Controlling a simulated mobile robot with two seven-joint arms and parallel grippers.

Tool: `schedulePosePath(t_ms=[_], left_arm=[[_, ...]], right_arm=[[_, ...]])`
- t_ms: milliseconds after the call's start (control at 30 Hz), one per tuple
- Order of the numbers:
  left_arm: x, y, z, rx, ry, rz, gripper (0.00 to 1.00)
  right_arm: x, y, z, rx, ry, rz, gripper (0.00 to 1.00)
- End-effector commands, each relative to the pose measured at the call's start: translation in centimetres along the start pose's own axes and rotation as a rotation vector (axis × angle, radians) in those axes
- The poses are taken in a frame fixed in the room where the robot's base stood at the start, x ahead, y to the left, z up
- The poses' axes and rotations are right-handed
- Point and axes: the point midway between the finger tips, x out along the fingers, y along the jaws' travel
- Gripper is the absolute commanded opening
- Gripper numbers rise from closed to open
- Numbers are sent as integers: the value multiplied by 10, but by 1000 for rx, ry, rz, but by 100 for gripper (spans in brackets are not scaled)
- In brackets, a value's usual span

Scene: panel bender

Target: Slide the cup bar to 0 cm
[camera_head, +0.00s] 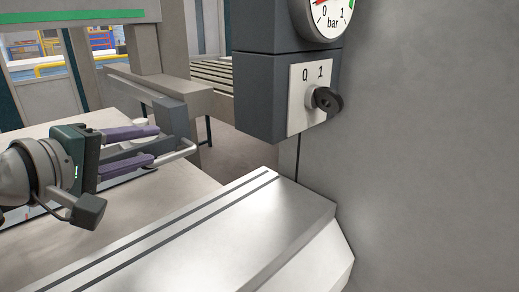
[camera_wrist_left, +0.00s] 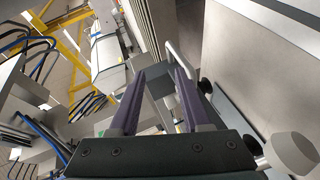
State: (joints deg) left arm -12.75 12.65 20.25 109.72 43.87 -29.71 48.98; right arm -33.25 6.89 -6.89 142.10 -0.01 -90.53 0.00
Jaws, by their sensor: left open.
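My left gripper (camera_head: 155,145) comes in from the left over the pale table, its two purple fingers apart. A grey bar end with a curved silver handle (camera_head: 181,151) lies just beyond the fingertips; it appears to be the cup bar. The handle also shows in the left wrist view (camera_wrist_left: 182,62), beyond the open fingers (camera_wrist_left: 160,74) and nearer the right one. I see nothing clearly gripped, and cannot tell whether a finger touches the handle. Much of the bar is hidden behind the gripper, and I cannot read any scale. My right gripper is out of view.
A dark box with a 0–1 rotary switch (camera_head: 322,98) and a bar gauge (camera_head: 326,15) hangs at upper right beside a grey wall (camera_head: 430,150). A grooved metal ledge (camera_head: 230,225) fills the front. The pale table (camera_head: 160,205) has clear room before the gripper.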

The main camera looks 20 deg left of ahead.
Motion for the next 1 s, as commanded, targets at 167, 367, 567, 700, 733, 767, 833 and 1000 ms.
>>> schedulePosePath(t_ms=[167,367,567,700,733,767,833,1000], left_arm=[[-7,-31,3,-568,-47,10,47],[-9,-36,2,-780,-66,33,47],[16,-33,3,-789,-69,38,47],[44,-32,5,-786,-69,37,47],[50,-32,5,-786,-69,37,47],[55,-32,5,-786,-68,38,47],[66,-31,5,-785,-68,37,47],[84,-30,7,-782,-68,35,47]], right_arm=[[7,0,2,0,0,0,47],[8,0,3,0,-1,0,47],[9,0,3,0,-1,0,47],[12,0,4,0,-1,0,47],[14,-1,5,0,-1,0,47],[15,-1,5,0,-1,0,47],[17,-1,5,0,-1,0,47],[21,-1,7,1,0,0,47]])
